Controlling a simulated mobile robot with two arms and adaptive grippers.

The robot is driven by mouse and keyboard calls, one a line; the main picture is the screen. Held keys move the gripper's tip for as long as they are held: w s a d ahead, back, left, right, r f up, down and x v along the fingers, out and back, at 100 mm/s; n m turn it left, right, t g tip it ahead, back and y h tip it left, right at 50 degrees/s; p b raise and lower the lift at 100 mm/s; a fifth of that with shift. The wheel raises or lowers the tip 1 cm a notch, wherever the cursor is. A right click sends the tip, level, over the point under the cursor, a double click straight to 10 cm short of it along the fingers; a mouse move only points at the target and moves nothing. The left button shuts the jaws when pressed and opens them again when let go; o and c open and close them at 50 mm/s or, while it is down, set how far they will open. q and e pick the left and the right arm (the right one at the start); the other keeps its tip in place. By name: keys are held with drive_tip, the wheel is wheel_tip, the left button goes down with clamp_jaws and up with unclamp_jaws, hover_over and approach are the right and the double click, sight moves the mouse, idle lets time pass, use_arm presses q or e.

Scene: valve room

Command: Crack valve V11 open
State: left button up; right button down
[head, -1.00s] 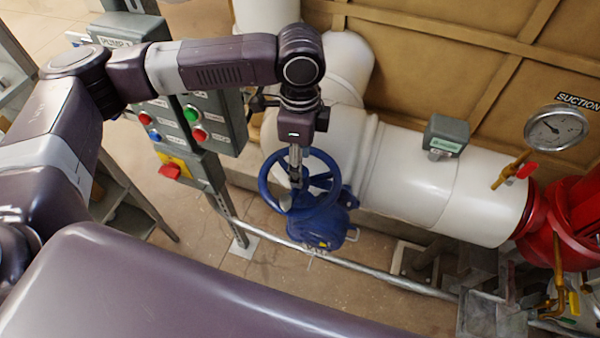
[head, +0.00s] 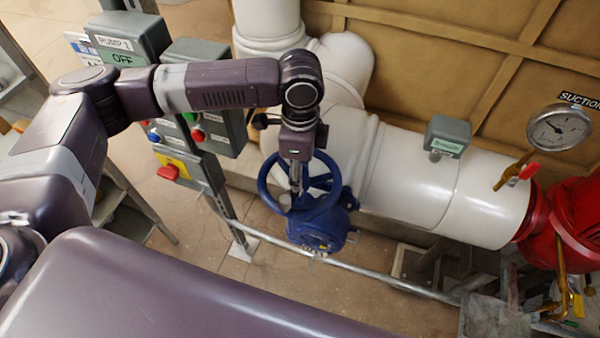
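The valve's blue handwheel (head: 300,183) sits on a blue valve body (head: 318,232) below the white pipe, in the middle of the head view. No tag reading V11 is legible on it. My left gripper (head: 295,185) points down over the handwheel from above, its silvery fingers at the wheel's centre-left by the spokes. The fingers are small and seen from above, so I cannot tell whether they are open or shut, or whether they touch the wheel. My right gripper is not in view.
A control panel with buttons (head: 205,125) and a red switch on yellow (head: 170,172) stands left of the wheel. A metal rail (head: 375,275) runs in front of the valve. A pressure gauge (head: 558,130) and red pipework (head: 570,225) are at right.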

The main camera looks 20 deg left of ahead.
use_arm(q)
drive_tip(key=shift+s, duration=0.1)
drive_tip(key=c, duration=0.6)
